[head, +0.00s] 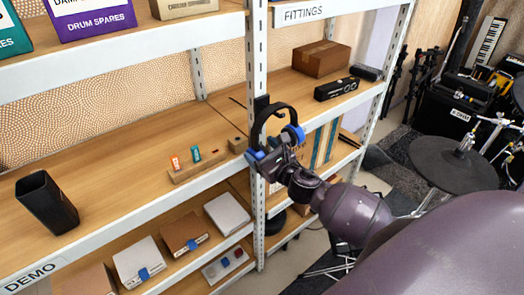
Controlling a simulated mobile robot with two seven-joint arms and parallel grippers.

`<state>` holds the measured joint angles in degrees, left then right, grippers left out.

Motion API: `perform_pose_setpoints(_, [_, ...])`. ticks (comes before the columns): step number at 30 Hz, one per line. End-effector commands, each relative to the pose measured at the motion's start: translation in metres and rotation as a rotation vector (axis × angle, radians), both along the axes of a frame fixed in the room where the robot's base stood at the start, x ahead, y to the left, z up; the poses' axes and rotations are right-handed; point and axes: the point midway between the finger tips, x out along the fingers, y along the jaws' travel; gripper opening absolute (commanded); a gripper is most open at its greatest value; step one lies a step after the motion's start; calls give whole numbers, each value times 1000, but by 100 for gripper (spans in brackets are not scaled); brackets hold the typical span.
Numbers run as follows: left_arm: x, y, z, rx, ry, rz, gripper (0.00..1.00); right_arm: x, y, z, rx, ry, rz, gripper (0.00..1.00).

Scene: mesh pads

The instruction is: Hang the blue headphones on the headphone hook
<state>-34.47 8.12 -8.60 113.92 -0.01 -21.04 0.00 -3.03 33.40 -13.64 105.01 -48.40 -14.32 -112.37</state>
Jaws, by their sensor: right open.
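The blue headphones (296,133), with a black headband and blue ear cups, are upright in front of the shelf's middle post. The headphone hook (262,102) is a small black piece on that post, at the top of the headband. The headband seems to be at the hook, but I cannot tell whether it rests on it. My right gripper (266,155) is open, just below the headband and between the cups, close to them. It hides part of the lower headphones. My left gripper is not in view.
A black bin (46,204) and a wooden block with small coloured pieces (196,165) stand on the left middle shelf. A brown box (321,58) and a black device (337,89) are on the right shelf. Boxes fill the lower shelf; drum gear stands at right.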

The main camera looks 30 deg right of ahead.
Motion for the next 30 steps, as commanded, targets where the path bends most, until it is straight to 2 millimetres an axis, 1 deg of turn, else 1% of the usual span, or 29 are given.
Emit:
perform_pose_setpoints(5, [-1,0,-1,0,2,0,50,-4,0,-1,0,1,0,76])
perform_pose_setpoints(8, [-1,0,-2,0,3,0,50,-13,-2,-2,-1,3,-1,76])
perform_pose_setpoints(21, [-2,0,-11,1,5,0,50,-84,-7,-1,0,2,0,76])
perform_pose_setpoints(25, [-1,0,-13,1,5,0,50,-97,-8,-1,0,1,0,76])
perform_pose_setpoints(30, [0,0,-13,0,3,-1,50,-106,-8,0,0,0,0,76])
